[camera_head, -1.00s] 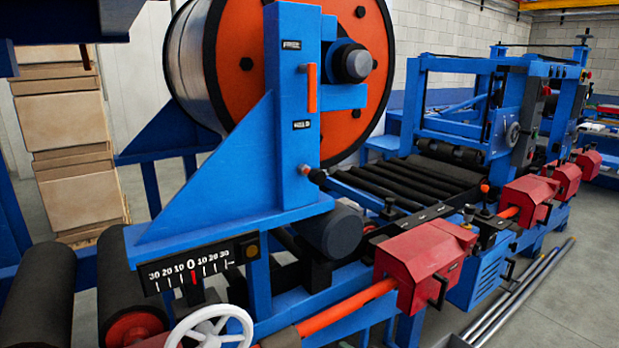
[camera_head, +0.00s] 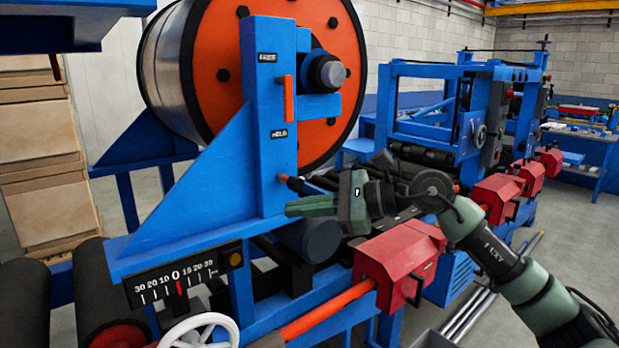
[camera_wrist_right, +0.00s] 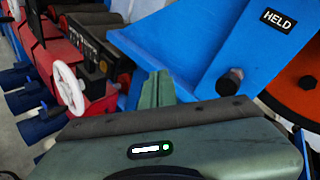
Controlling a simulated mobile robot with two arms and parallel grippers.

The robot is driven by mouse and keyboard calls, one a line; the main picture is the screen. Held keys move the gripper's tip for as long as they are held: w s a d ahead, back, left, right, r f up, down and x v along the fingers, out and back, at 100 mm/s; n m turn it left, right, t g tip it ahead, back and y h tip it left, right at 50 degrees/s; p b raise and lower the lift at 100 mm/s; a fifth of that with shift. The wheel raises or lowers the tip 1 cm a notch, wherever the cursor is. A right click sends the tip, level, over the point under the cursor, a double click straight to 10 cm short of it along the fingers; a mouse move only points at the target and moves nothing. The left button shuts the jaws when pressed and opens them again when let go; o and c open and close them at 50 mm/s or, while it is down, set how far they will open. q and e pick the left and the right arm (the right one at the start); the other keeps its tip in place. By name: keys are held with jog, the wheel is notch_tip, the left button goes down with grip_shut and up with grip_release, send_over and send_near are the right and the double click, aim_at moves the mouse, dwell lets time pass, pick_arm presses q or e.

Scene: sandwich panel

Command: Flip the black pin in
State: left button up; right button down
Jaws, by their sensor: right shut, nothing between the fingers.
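The black pin (camera_head: 296,185) sticks out low on the blue post, below the HELD label, with a small reddish-brown end at its left. A dark knob (camera_wrist_right: 231,82) below the HELD label in the right wrist view looks like the same pin. My right gripper (camera_head: 288,209) reaches in from the right, its fingers pointing left, and appears just below the pin. Its closed green fingers (camera_wrist_right: 157,84) show empty in the wrist view, left of the dark knob. Contact with the pin cannot be made out. My left gripper is out of view.
The blue post (camera_head: 270,60) carries an orange bar (camera_head: 289,98) between two labels. A large orange-faced reel (camera_head: 220,40) stands behind it. A red box (camera_head: 385,265), a white handwheel (camera_head: 200,332) and a scale plate (camera_head: 180,275) lie below. Open floor is at the right.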

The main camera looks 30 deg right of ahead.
jog(key=s+d+r+n+h, duration=0.5)
jog(key=s+d+r+h, duration=0.2)
jog(key=h, duration=0.1)
jog(key=shift+s+d+r+n+t+h, duration=0.15)
jog(key=shift+r+n+t+h, duration=0.15)
jog(key=shift+r, duration=0.1)
jog(key=p, duration=0.6)
send_near(301, 184)
notch_tip(301, 184, down, 2)
jog(key=w, duration=0.2)
jog(key=w+p, duration=0.2)
jog(key=shift+w+a+f, duration=0.25)
jog(key=shift+a+f, duration=0.1)
jog(key=shift+a, duration=0.05)
jog(key=shift+w+f, duration=0.2)
jog(key=shift+w, duration=0.25)
